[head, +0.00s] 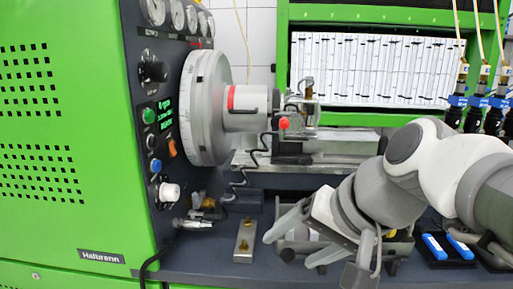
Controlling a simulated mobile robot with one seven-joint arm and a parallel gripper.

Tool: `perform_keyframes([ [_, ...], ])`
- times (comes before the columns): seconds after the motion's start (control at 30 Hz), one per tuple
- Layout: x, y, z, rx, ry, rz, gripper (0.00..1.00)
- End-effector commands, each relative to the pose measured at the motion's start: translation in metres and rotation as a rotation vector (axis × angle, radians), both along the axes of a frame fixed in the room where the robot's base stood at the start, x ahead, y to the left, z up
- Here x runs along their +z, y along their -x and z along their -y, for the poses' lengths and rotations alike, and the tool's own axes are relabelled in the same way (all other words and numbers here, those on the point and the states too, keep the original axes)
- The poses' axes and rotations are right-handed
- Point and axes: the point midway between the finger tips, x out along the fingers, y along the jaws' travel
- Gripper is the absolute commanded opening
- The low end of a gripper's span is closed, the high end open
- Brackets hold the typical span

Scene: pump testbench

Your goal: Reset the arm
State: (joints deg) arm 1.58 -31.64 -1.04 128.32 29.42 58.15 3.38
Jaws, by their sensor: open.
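My arm (400,180) reaches in from the right edge of the head view, bent, with its white and grey links over the right part of the bench. My gripper (310,245) is at the lower middle. Its grey fingers are spread apart, and I see nothing held between them.
The green Halbrenn testbench cabinet (60,170), with gauges, knobs and buttons, fills the left. A large grey wheel (207,107) and pump parts (300,110) stand behind the gripper. Blue-white items (434,246) lie at right below the arm. Hoses with dark connectors (478,118) hang at upper right.

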Motion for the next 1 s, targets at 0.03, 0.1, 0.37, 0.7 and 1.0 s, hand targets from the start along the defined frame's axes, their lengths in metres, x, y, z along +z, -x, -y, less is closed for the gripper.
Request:
perform_keyframes([
  [0.03,-0.016,0.012,0.011,0.018,0.088,0.009,0.82],
  [0.1,-0.036,0.027,0.03,0.046,0.215,0.019,0.82],
  [0.37,-0.053,0.058,0.081,0.143,0.556,0.056,0.82],
  [0.7,0.032,0.058,0.081,0.141,0.551,0.053,0.82],
  [1.0,0.109,0.058,0.08,0.14,0.549,0.053,0.82],
])
